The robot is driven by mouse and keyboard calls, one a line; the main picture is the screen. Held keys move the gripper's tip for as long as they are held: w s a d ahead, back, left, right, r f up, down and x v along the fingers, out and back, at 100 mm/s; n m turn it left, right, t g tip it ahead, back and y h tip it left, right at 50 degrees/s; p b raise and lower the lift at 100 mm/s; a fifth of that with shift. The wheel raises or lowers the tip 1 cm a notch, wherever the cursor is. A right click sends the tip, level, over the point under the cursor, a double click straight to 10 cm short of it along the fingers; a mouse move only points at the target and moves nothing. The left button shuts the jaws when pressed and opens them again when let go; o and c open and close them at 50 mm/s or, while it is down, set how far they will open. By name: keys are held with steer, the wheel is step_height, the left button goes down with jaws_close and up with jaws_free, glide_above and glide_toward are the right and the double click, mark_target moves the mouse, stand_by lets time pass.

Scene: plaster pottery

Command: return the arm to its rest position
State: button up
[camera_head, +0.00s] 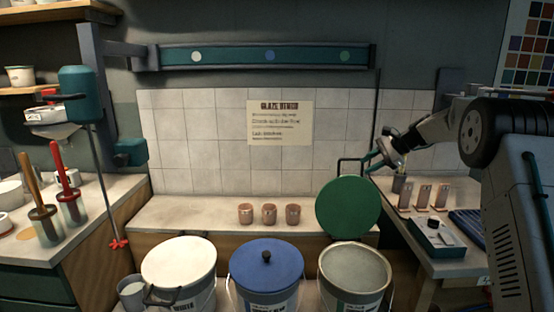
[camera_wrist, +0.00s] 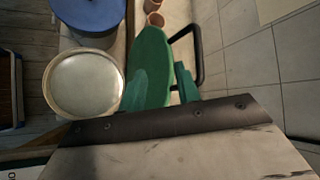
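My gripper (camera_head: 370,161) is at the upper right of the green lid (camera_head: 348,208), near the black bracket (camera_head: 350,160) behind it. In the wrist view my gripper (camera_wrist: 160,70) shows two green fingers spread apart, with the lid (camera_wrist: 150,50) beyond and partly between them. I see nothing clamped between the fingers. The lid stands upright against the black bracket (camera_wrist: 197,55). Whether a finger touches the lid or bracket is hard to tell. My arm reaches in from the right.
Below the lid stands an uncovered bucket (camera_head: 355,268) of pale glaze, beside a blue-lidded bucket (camera_head: 266,270) and a white one (camera_head: 178,262). Three clay cups (camera_head: 268,214) stand on the ledge. Test tiles (camera_head: 422,196) and a box (camera_head: 436,237) are on the right bench.

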steer(key=s+a+n+g+h, duration=0.1)
steer(key=s+a+n+h, duration=0.2)
steer(key=s, duration=1.6)
steer(key=s+a+r+n+g+h, duration=0.1)
steer(key=s+a+n, duration=0.3)
steer(key=s, duration=1.6)
steer(key=s+a+r+n+g+h, duration=0.1)
steer(key=s+a+n+h, duration=0.3)
steer(key=s, duration=1.6)
steer(key=n, duration=0.4)
steer(key=shift+s+a+r+h, duration=0.2)
steer(key=shift+r+h, duration=0.05)
steer(key=shift+h, duration=0.05)
